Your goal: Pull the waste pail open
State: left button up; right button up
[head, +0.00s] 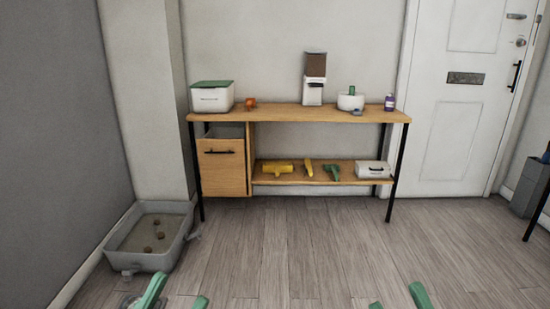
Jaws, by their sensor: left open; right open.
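The waste pail (222,173) appears to be the wooden-fronted unit with a black bar handle (222,151), under the left end of a console table. Its front looks close to flush with the frame, with a grey gap above its top edge. I cannot see inside it. My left gripper (175,297) shows at the bottom edge as green fingertips, open and empty. My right gripper (398,299) shows further right at the bottom edge, also open and empty. Both are well short of the handle, with floor between.
A grey litter box (145,262) with brown clumps sits on the floor left of the table. The wooden tabletop (280,115) holds several containers; its lower shelf (300,178) holds yellow and green tools and a white box (372,169). The floor (300,245) ahead is clear.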

aim_at(222, 153)
jog(key=i+l, duration=0.15)
jog(key=i, duration=0.25)
jog(key=i+l+u, duration=0.1)
jog(key=i, duration=0.25)
jog(key=i+l, duration=0.25)
jog(key=i+u, duration=0.35)
jog(key=i, duration=0.35)
jog(key=i+l+u, duration=0.1)
jog(key=i+u, duration=0.25)
jog(key=i, duration=0.35)
jog(key=i+u, duration=0.3)
jog(key=i, duration=0.15)
jog(key=i+l+u, duration=0.1)
jog(key=i+u, duration=0.2)
jog(key=i+l+u, duration=0.3)
jog(key=i, duration=0.2)
jog(key=i+j, duration=0.05)
jog(key=j, duration=0.05)
